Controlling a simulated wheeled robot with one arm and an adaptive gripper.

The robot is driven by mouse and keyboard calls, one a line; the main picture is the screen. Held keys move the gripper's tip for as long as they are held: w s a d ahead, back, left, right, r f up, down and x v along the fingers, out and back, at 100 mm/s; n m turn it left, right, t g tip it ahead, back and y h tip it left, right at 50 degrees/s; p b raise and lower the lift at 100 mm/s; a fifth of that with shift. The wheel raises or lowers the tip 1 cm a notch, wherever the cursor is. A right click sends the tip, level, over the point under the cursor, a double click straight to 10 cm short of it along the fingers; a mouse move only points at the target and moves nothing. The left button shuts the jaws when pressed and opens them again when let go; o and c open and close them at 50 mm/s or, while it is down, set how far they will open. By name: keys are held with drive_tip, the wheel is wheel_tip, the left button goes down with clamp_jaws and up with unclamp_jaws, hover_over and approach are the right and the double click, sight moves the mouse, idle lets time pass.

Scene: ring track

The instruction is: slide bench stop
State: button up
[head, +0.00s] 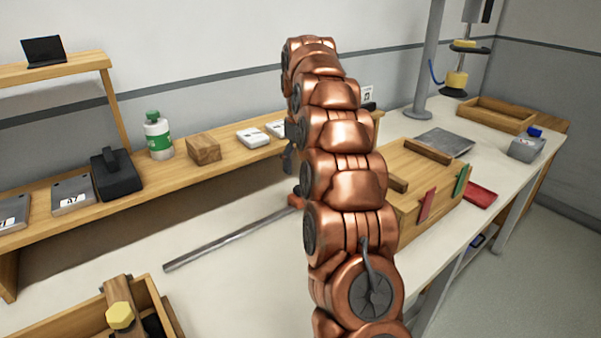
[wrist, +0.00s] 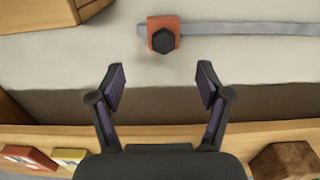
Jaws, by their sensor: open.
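The bench stop is an orange block (wrist: 155,25) with a black knob (wrist: 163,41), sitting on a grey metal rail (wrist: 250,29) near its left end in the wrist view. In the head view a small part of the orange block (head: 295,201) shows beside my arm, at the far end of the rail (head: 225,238); my arm hides the rest. My gripper (wrist: 162,84) is open and empty in the wrist view. Its fingertips are spread below the knob in the picture and apart from it. In the head view my arm mostly hides the gripper.
A wooden shelf (head: 230,158) runs along the wall, bearing a bottle (head: 158,136), a wooden block (head: 204,148) and a black device (head: 115,174). A wooden box (head: 408,222) stands right of my arm. An open wooden tray (head: 78,318) is at front left. Bench around the rail is clear.

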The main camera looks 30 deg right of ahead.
drive_tip(key=shift+r, duration=0.75)
drive_tip(key=s+a+r+p, duration=0.3)
drive_tip(key=s+a, duration=0.5)
drive_tip(key=s, duration=0.1)
drive_tip(key=s+a+r+p, duration=0.3)
drive_tip(key=s+a, duration=0.4)
drive_tip(key=s, duration=0.2)
drive_tip(key=s+a+f+g+p, duration=0.1)
drive_tip(key=s+a+f+p, duration=0.1)
drive_tip(key=s, duration=1)
drive_tip(key=s+a+f+m+p, duration=0.1)
drive_tip(key=s+a+f+p, duration=0.1)
drive_tip(key=s, duration=1)
drive_tip(key=shift+a+f+g, duration=0.4)
drive_tip(key=shift+a+f, duration=0.2)
drive_tip(key=shift+a, duration=0.35)
drive_tip(key=shift+c, duration=0.2)
